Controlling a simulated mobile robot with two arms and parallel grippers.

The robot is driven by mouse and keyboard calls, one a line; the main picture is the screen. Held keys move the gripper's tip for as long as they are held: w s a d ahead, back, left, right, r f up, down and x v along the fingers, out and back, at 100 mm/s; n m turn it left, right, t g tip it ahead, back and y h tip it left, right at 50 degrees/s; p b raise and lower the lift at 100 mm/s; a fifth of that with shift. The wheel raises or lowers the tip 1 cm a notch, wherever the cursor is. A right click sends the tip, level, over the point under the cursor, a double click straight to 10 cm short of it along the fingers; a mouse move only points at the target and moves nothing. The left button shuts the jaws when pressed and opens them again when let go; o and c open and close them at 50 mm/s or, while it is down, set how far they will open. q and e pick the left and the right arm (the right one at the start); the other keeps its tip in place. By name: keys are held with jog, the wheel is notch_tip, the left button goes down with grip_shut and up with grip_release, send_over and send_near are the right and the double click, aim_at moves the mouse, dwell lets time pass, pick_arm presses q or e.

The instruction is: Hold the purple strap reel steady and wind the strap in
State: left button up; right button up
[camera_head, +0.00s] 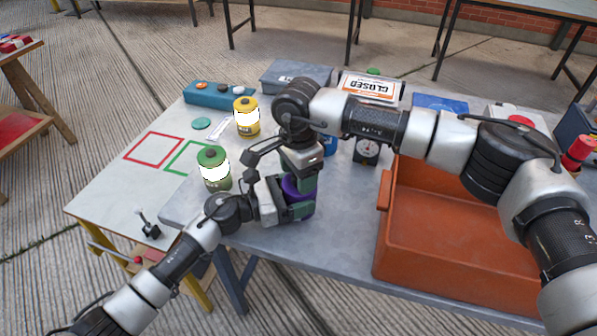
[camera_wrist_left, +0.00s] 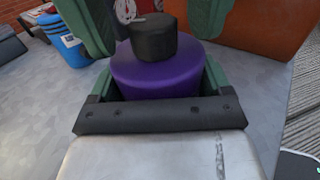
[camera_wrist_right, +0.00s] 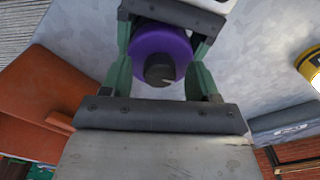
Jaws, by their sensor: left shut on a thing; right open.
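The purple strap reel (camera_head: 304,184) stands on the grey table, mostly hidden by my grippers in the head view. In the left wrist view the purple reel (camera_wrist_left: 165,72) has a black knob (camera_wrist_left: 154,38) on top. My left gripper (camera_head: 290,204) is shut on the reel's sides, low down. My right gripper (camera_head: 280,183) is above it, pointing down and open. In the right wrist view its green fingers stand either side of the reel (camera_wrist_right: 150,42) and its knob (camera_wrist_right: 160,69), with a gap at each side. I cannot make out the strap.
An orange tray (camera_head: 440,246) stands close on the right. A green canister (camera_head: 209,158) and a yellow canister (camera_head: 246,128) stand to the left. A dial gauge (camera_head: 367,150) and blue container (camera_head: 330,144) are behind. The table's front edge is near.

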pick_arm(q)
jog(key=shift+f, duration=0.1)
pick_arm(e)
notch_tip(320, 180, up, 12)
jog(key=shift+f, duration=0.15)
dwell(0.3)
pick_arm(q)
jog(key=o, duration=1.1)
jog(key=shift+a, duration=0.1)
